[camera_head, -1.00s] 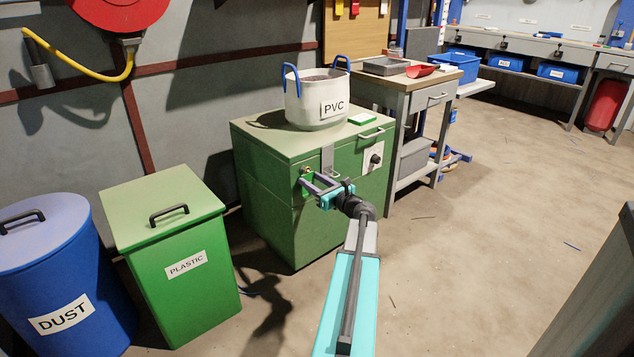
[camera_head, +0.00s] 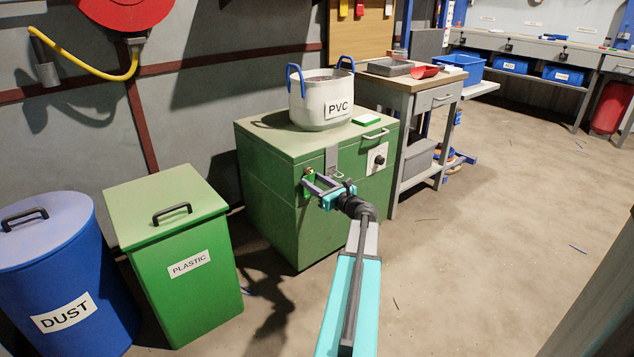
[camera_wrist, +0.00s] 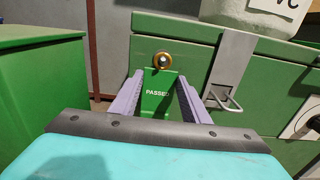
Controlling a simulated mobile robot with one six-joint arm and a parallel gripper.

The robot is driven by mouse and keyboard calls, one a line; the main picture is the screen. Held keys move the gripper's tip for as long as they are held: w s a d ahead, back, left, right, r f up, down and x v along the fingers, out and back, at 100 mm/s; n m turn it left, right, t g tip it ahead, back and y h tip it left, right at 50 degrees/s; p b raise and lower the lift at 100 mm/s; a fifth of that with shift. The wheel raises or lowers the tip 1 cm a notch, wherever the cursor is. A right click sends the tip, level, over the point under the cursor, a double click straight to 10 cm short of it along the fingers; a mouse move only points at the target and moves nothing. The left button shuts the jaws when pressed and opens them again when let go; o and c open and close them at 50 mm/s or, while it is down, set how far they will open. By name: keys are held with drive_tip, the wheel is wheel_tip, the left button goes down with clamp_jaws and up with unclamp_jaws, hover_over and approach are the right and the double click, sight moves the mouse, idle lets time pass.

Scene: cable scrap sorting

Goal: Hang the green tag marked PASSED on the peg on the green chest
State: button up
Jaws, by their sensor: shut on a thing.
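The green tag marked PASSED (camera_wrist: 156,93) is between the two purple fingers of my gripper (camera_wrist: 165,100) in the wrist view, its lettering facing the camera. My gripper is shut on it. The green chest (camera_head: 285,210) stands ahead, and my gripper (camera_head: 316,186) is at its front face, left of the metal hasp (camera_wrist: 230,70). The round brass peg (camera_wrist: 163,60) shows at the tag's top edge; it also shows in the head view (camera_head: 307,171). I cannot tell whether the peg passes through the tag's hole.
A white PVC bucket (camera_head: 320,105) and a small green-and-white item (camera_head: 366,121) are on the chest lid. A green PLASTIC bin (camera_head: 190,290) and blue DUST bin (camera_head: 60,280) stand left. A workbench (camera_head: 430,90) stands right. The floor at right is mostly clear.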

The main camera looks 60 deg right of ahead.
drive_tip(key=o, duration=1.1)
drive_tip(key=shift+p+v, duration=0.35)
drive_tip(key=shift+v, duration=0.55)
drive_tip(key=p+v, duration=0.3)
drive_tip(key=v, duration=0.9)
